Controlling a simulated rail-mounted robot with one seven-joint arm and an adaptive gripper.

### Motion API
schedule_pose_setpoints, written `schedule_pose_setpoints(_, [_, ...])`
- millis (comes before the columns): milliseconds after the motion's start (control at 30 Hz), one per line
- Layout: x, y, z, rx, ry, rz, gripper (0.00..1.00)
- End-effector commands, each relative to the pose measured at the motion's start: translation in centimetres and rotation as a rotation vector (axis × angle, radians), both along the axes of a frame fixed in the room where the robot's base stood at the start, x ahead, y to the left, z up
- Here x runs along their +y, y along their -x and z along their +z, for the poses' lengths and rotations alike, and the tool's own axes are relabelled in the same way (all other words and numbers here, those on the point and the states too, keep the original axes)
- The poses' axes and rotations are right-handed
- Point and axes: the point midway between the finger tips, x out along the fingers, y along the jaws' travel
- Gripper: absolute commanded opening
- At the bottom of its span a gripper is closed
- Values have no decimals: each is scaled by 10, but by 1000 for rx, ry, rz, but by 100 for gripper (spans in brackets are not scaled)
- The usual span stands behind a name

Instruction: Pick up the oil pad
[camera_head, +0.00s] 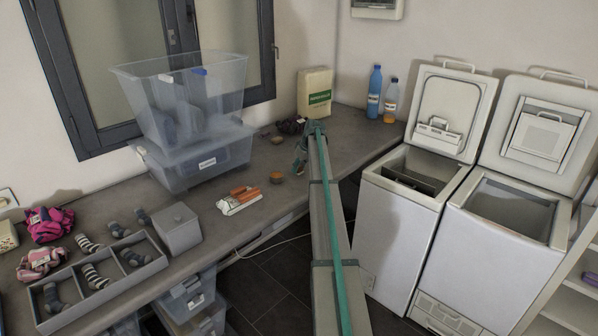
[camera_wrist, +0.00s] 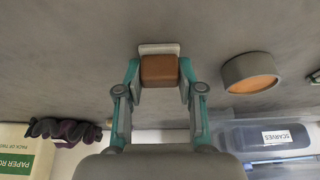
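A brown block with a pale piece at its far end, which I take for the oil pad (camera_wrist: 159,70), is between my gripper's fingers in the wrist view. My gripper (camera_wrist: 160,82) is partly closed, with a fingertip against each side of the block. I cannot tell whether the block is resting on the counter or just above it. In the head view my gripper (camera_head: 300,161) is low over the grey counter, largely hidden by my arm, and the block cannot be made out there.
A round tin with an orange-tan top (camera_wrist: 250,73) stands beside the gripper. A dark scrunched cloth (camera_head: 290,126) and a paper roll pack (camera_head: 314,93) are near the wall. Clear bins (camera_head: 205,160) and orange-and-white items (camera_head: 240,200) are left. Bottles (camera_head: 374,92) stand right.

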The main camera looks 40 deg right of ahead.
Motion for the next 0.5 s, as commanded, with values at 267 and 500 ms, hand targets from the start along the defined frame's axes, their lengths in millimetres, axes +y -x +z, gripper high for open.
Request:
schedule_pose_setpoints(267, [0, 0, 0, 0, 0, 0, 13])
schedule_pose_setpoints(500, [0, 0, 4, -1, 0, 0, 13])
